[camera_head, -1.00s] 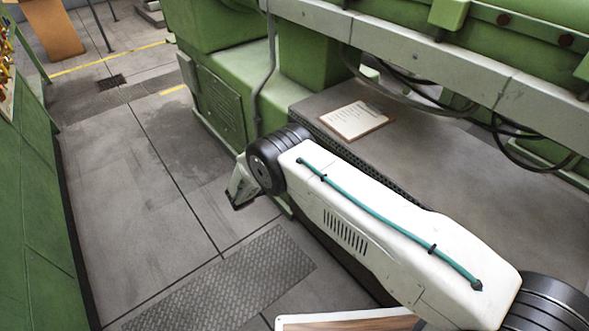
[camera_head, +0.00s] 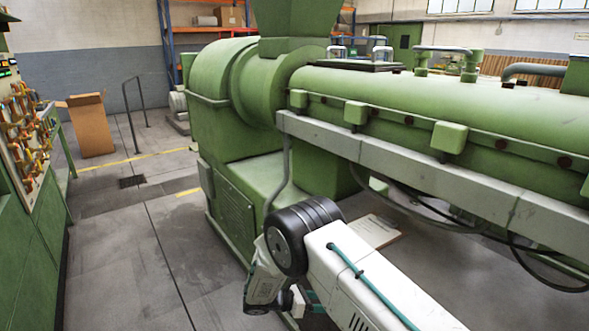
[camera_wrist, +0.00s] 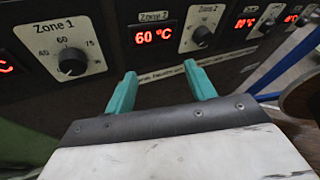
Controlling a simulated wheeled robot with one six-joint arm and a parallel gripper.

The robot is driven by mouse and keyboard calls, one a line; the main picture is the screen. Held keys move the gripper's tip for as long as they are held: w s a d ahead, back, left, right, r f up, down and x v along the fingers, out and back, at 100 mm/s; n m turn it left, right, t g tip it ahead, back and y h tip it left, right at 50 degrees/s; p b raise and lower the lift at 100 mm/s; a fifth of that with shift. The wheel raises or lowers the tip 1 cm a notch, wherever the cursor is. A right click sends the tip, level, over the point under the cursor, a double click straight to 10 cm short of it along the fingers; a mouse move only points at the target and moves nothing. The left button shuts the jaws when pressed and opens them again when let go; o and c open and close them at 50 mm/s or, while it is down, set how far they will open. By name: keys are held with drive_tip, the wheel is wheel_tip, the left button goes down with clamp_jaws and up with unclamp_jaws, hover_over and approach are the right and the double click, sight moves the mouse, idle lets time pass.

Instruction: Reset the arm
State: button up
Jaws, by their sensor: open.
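My white arm (camera_head: 375,285) reaches in from the lower right in the head view, folded at a black ribbed joint. My gripper (camera_wrist: 160,69) shows in the wrist view as two teal fingers. They are spread apart with nothing between them. Beyond the fingers is a dark control panel (camera_wrist: 105,85) with a Zone 1 knob (camera_wrist: 71,60) and a red 60 °C display (camera_wrist: 154,35). In the head view the gripper is mostly hidden behind the arm.
The green extruder (camera_head: 465,115) fills the right and middle. A clipboard (camera_head: 378,231) lies on its grey base, partly behind my arm. A green cabinet (camera_head: 28,235) with a panel stands at the left. A cardboard box (camera_head: 90,125) stands further back. The floor between is clear.

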drive_tip(key=s+d+r+m+g+y, duration=0.2)
drive_tip(key=s+d+r+m, duration=0.15)
drive_tip(key=r, duration=0.45)
drive_tip(key=s+d+r+m+g+y, duration=0.25)
drive_tip(key=s+r+m, duration=0.25)
drive_tip(key=r, duration=0.4)
drive_tip(key=s+d+r+m+g+y, duration=0.2)
drive_tip(key=s+d+r+m, duration=0.25)
drive_tip(key=r, duration=0.35)
drive_tip(key=s+d+r+m+t+y, duration=0.1)
drive_tip(key=s+d+r+m+y, duration=0.1)
drive_tip(key=s+r, duration=0.4)
drive_tip(key=s+d+r+m+t+y, duration=0.2)
drive_tip(key=s+r+m, duration=0.3)
drive_tip(key=s, duration=0.5)
drive_tip(key=s+d+r+m+t+y, duration=0.2)
drive_tip(key=s+d+r+m+y, duration=0.1)
drive_tip(key=s+r, duration=0.4)
drive_tip(key=shift+s+d+m+y, duration=0.35)
drive_tip(key=shift+s+m+y, duration=0.1)
drive_tip(key=shift+s, duration=0.2)
